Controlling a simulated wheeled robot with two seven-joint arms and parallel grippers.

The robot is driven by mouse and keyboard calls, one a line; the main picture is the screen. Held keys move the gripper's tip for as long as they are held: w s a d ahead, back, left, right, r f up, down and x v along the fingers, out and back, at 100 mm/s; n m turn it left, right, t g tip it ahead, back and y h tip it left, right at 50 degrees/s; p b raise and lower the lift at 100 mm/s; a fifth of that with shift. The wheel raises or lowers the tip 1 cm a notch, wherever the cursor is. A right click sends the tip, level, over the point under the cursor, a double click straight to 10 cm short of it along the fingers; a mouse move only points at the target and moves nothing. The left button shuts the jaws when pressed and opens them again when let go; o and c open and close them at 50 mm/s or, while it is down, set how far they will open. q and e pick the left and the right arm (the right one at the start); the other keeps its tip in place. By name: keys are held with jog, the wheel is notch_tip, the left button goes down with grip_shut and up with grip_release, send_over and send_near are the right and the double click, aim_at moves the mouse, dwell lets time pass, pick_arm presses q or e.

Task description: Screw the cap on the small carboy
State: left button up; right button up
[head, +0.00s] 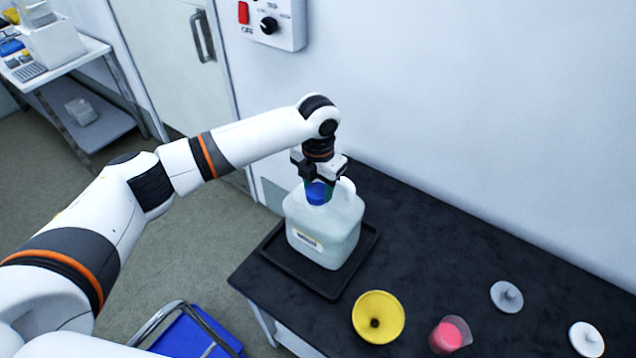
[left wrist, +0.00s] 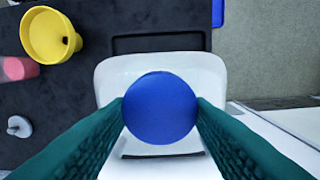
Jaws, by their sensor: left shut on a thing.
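The small carboy (head: 323,234) is a translucent white jug with a label and a handle. It stands upright in a black tray (head: 330,286) on the dark bench. The blue cap (head: 318,192) is at the carboy's mouth; whether it is threaded on cannot be told. My left gripper (head: 319,181) points down over the carboy and is shut on the cap. In the left wrist view, the two green fingers press on either side of the round blue cap (left wrist: 160,107), with the carboy (left wrist: 190,72) below it. My right gripper is in neither view.
A yellow funnel (head: 378,316), a beaker of pink liquid (head: 450,335) and two grey-white lids (head: 507,296) (head: 586,339) are on the dark bench (head: 430,245) to the right. The wall is close behind. A blue bin (head: 195,335) stands on the floor at front left.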

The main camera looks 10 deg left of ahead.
pick_arm(q)
jog(key=shift+f, duration=0.1)
dwell(0.3)
jog(key=shift+f, duration=0.5)
jog(key=o, duration=1)
jog(key=c, duration=1.1)
jog(key=o, duration=1)
jog(key=shift+r, duration=0.15)
jog(key=n+p, duration=0.2)
jog(key=n, duration=0.1)
jog(key=n+p, duration=0.2)
jog(key=p, duration=0.1)
jog(key=n+p, duration=0.2)
jog(key=n, duration=0.1)
jog(key=shift+s+a+r+n, duration=0.1)
jog(key=shift+r+n, duration=0.2)
jog(key=shift+f+n+p, duration=0.25)
jog(key=shift+n+p, duration=0.5)
jog(key=shift+n, duration=0.45)
jog(key=shift+f, duration=0.15)
